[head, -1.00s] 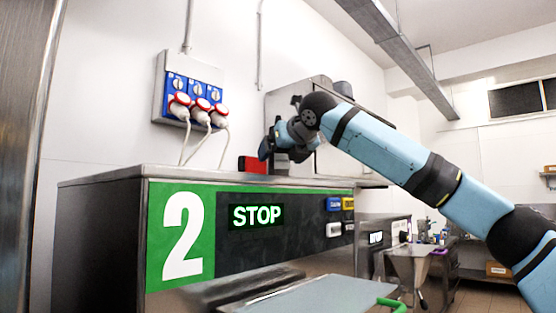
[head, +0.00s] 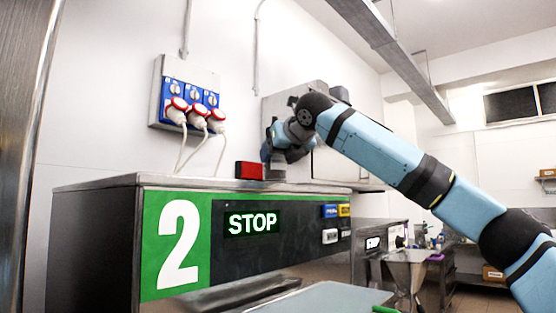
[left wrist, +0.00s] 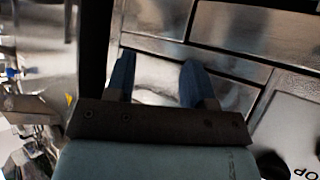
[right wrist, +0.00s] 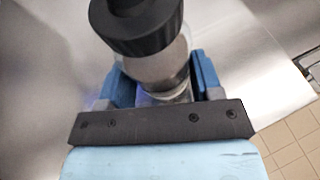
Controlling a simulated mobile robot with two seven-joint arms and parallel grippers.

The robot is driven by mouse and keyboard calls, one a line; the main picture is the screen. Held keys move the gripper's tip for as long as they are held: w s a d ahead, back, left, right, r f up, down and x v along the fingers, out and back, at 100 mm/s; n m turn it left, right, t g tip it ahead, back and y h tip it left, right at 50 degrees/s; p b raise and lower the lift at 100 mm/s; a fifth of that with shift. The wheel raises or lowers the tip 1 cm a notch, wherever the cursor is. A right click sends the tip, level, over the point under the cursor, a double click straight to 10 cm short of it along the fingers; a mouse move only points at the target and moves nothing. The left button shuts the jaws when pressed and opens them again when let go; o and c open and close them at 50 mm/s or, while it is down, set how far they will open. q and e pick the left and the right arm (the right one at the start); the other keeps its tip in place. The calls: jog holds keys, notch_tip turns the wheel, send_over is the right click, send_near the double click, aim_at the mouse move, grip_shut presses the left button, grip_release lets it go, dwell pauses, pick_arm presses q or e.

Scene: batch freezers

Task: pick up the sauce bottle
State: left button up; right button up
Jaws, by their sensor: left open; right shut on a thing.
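The sauce bottle (right wrist: 160,68), clear with a black cap, shows in the right wrist view between the two blue fingers of my right gripper (right wrist: 163,84). The fingers are shut on it. In the head view my right gripper (head: 274,165) is over the top of the freezer marked 2 (head: 110,186), and the bottle is hard to make out there. In the left wrist view my left gripper (left wrist: 158,78) is open and empty, in front of metal panels. My left arm is not seen in the head view.
A red box (head: 249,170) sits on the freezer top just left of my right gripper. Blue sockets with plugs and cables (head: 190,107) are on the wall behind. A metal cabinet (head: 335,165) stands behind the gripper. The left part of the freezer top looks clear.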

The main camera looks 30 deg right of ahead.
pick_arm(q)
jog(key=r+p, duration=0.1)
jog(key=p, duration=0.1)
jog(key=r+p, duration=0.1)
jog(key=p, duration=0.2)
jog(key=shift+s+a+r, duration=0.15)
jog(key=shift+a+r, duration=0.1)
jog(key=shift+a, duration=0.05)
pick_arm(e)
notch_tip(320, 180, up, 19)
jog(key=shift+f, duration=0.15)
pick_arm(q)
jog(key=shift+a, duration=0.1)
